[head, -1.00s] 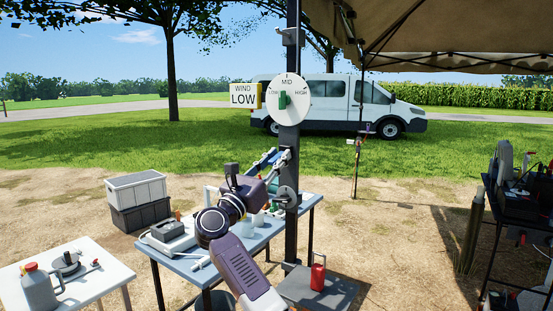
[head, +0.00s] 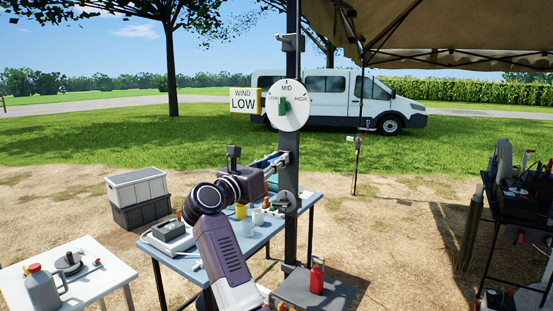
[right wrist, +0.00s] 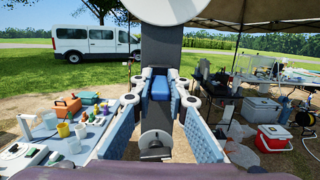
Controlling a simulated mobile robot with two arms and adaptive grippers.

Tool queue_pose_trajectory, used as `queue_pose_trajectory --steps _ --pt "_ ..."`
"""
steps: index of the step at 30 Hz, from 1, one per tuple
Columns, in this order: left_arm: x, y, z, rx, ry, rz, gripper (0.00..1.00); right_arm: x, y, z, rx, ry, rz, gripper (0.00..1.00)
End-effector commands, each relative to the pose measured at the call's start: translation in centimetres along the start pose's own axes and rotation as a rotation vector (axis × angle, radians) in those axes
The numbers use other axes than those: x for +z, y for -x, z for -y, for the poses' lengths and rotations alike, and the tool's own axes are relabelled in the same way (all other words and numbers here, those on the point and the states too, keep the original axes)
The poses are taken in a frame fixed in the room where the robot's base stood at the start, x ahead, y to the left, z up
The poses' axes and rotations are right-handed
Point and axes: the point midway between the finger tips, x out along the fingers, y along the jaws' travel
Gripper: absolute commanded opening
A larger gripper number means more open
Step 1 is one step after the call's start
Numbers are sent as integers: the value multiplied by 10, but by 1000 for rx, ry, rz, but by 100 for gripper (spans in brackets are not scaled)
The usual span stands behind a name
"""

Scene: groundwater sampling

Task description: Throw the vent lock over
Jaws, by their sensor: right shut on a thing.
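My right gripper (head: 279,160) reaches the dark upright post (head: 291,235) below the round dial. In the right wrist view, its fingers (right wrist: 160,88) stand on both sides of a blue block (right wrist: 160,87) at the post and are shut on it. I take this block for the vent lock; no label on it can be read. In the head view the gripper and post largely hide it. Below it a round metal fitting (right wrist: 155,144) with a small lever is on the post. My left gripper is not in view.
A blue-grey table (head: 255,243) with sampling items stands left of the post. A red canister (head: 317,277) stands low by the post.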

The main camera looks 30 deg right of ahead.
Motion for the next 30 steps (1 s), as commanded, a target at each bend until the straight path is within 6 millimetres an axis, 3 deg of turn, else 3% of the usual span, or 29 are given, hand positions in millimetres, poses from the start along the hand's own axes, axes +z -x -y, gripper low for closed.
queue_pose_trajectory --steps 5,6,11,22,30 --pt "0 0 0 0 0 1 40 1 0 0 1 -2 2 0" --pt "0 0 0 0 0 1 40 1 0 0 1 -2 2 16" --pt "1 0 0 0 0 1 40 0 0 0 0 -2 2 32" --pt "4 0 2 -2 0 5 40 0 8 -1 3 -2 1 32" --pt "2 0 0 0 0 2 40 -1 61 -2 6 -3 -2 32"
